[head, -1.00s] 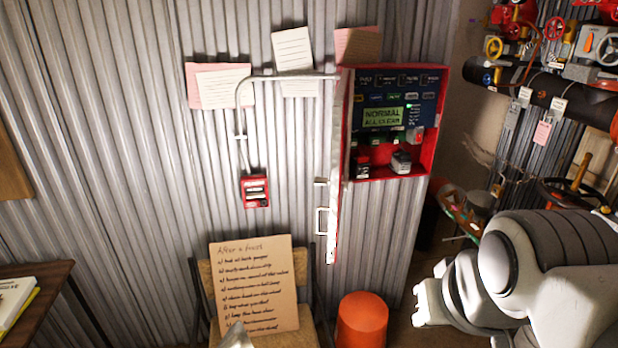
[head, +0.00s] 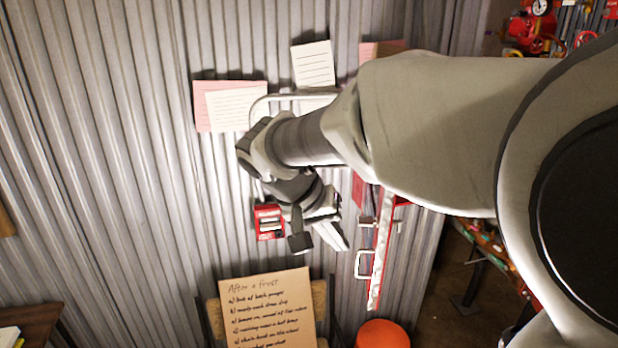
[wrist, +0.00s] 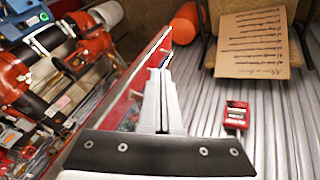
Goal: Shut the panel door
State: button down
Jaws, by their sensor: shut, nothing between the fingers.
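The panel door (head: 381,250) stands open, seen nearly edge-on as a narrow pale and red strip with a small pull handle (head: 363,265) on its left side. My arm hides its upper part and most of the red panel box. My gripper (head: 338,236) is shut and empty, left of the door with a small gap in the head view. In the wrist view, my gripper's fingertips (wrist: 160,72) lie together beside the red edge of the door (wrist: 152,48). I cannot tell whether they touch it.
A small red call box (head: 268,222) is on the corrugated wall, just left of my gripper. Paper notes (head: 235,106) hang above. A handwritten board (head: 268,305) leans on a chair below, and an orange bin (head: 382,334) stands on the floor.

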jog(key=w+a, duration=0.3)
jog(key=h+p, duration=0.1)
send_near(373, 266)
jog(key=a+x, duration=0.1)
jog(key=x, duration=0.4)
jog(key=shift+w+d+f+t, duration=0.2)
jog(key=shift+d+t, duration=0.1)
jog(key=shift+d, duration=0.1)
